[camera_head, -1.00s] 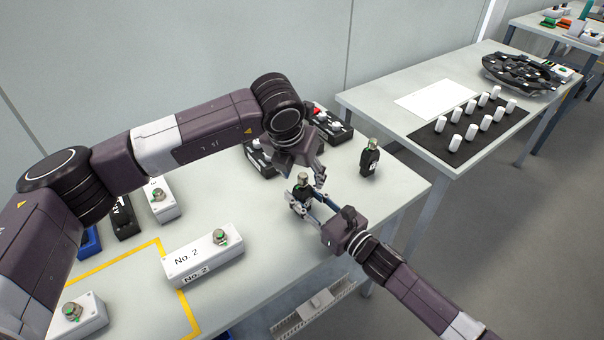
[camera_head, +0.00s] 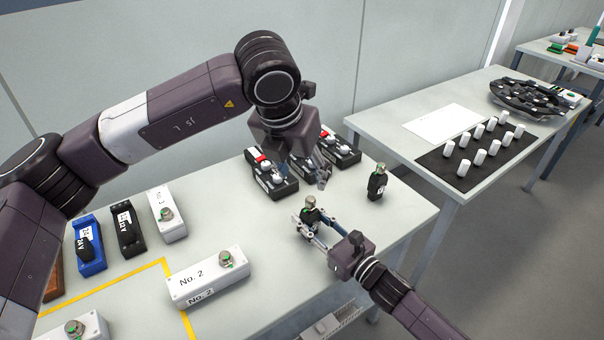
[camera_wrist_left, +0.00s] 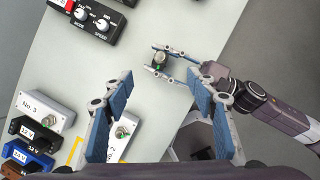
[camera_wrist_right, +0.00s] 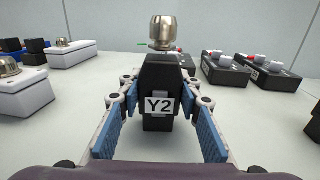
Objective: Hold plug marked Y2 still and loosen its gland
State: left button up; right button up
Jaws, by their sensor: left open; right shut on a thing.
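The plug marked Y2 (camera_wrist_right: 158,82) stands upright on the table, black with a white Y2 label, in the right wrist view. Its metal gland (camera_wrist_right: 161,30) sits on top, with a bit of green at its base. My right gripper (camera_head: 318,230) is shut on the plug's sides. The plug also shows in the head view (camera_head: 310,214) and from above in the left wrist view (camera_wrist_left: 159,62). My left gripper (camera_head: 318,174) is open and empty, raised above and behind the plug in the head view, apart from it; its blue-padded fingers show wide apart in the left wrist view (camera_wrist_left: 160,90).
A second black plug (camera_head: 377,184) with a metal gland stands right of Y2. Black control boxes (camera_head: 272,178) with knobs stand behind. White box No. 2 (camera_head: 206,278) stands left, near yellow tape. Table around Y2 is mostly clear.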

pick_arm(q)
notch_tip(320, 180, up, 7)
dwell(0.8)
dwell(0.5)
pick_arm(e)
jog(key=o, duration=1.4)
